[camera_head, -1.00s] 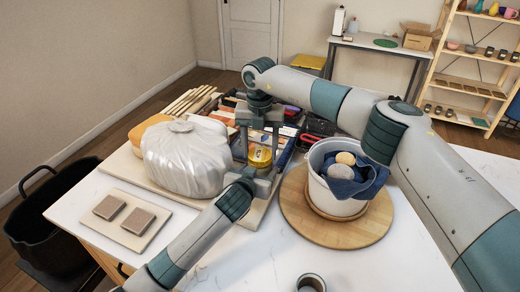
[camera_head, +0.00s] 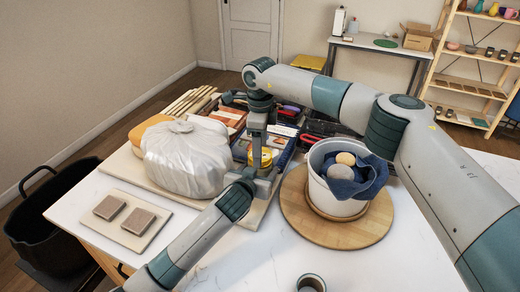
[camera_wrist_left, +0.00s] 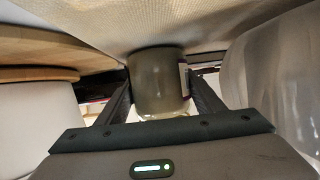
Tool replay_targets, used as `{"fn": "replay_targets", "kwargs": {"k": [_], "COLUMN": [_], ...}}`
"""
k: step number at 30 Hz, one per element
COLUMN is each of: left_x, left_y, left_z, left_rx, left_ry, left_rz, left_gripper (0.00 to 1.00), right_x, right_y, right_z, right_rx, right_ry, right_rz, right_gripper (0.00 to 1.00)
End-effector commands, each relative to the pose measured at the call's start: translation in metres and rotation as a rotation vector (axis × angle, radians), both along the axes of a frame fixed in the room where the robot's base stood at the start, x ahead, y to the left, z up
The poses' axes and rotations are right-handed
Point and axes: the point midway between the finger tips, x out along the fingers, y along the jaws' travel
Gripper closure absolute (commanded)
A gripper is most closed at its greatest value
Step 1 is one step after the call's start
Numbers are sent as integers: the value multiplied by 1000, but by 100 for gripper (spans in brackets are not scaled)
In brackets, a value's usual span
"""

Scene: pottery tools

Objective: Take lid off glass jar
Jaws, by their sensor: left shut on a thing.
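The glass jar (camera_wrist_left: 158,82) stands between the fingers of my left gripper (camera_wrist_left: 160,98) in the left wrist view, with a label at its right edge. My left gripper is shut on it. In the head view, the jar's yellow lid (camera_head: 266,160) shows beside the left gripper (camera_head: 259,180), and the glass is mostly hidden. My right gripper (camera_head: 257,150) points down from above at the lid. One finger covers part of the lid, and the other finger is hidden behind it. I cannot tell whether it grips the lid.
A plastic-wrapped lump (camera_head: 185,160) is close on the left. A white bucket (camera_head: 335,195) with a blue cloth stands on a round wooden board (camera_head: 340,235) at the right. Tool trays (camera_head: 285,132) lie behind. The front tabletop (camera_head: 250,260) is mostly clear, with a small metal cup (camera_head: 310,283).

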Motion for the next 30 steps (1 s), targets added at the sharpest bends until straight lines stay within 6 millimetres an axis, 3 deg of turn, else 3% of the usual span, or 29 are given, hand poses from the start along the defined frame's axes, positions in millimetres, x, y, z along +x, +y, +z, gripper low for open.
{"fn": "replay_targets", "kwargs": {"k": [30], "left_x": [-1], "left_y": [0], "left_z": [-2], "left_rx": [2], "left_ry": [4], "left_rz": [0], "left_gripper": [100], "right_x": [2], "right_y": [-2], "right_z": [2], "right_rx": [-5], "right_ry": [-6], "right_rz": [1523], "right_gripper": [71]}}
